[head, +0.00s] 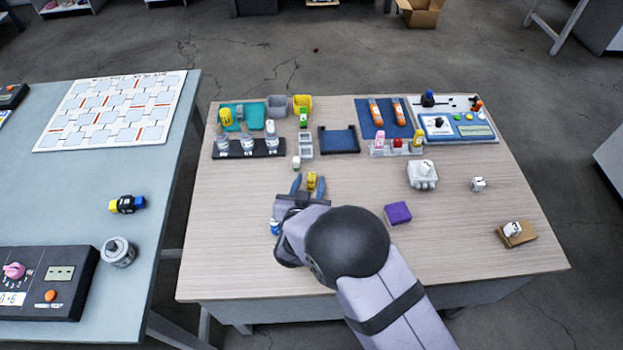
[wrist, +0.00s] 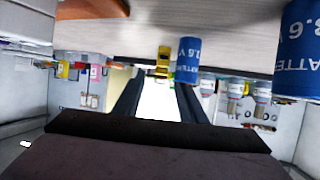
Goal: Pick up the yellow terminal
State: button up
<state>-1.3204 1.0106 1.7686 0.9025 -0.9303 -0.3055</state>
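A small yellow block (head: 311,181), which looks like the yellow terminal, stands on the wooden table in front of my gripper. My gripper (head: 308,184) is low over the table, with its two fingers apart and the yellow block between or just beyond the fingertips. In the wrist view, which looks upside down, the yellow block (wrist: 163,62) shows past the fingertips, in the gap between them. I see no clear contact. Another yellow piece (head: 418,137) sits in a white rack farther back, beside red and pink pieces.
A blue-labelled battery (wrist: 187,62) shows near one fingertip in the wrist view. A larger one (wrist: 298,50) is closer. A small white piece (head: 296,163) stands beyond the fingers. A purple block (head: 398,213) lies right of the gripper.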

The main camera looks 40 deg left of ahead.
aim_at(312, 176)
jog(key=shift+p+x, duration=0.7)
jog(key=shift+x, duration=1.9)
grip_shut()
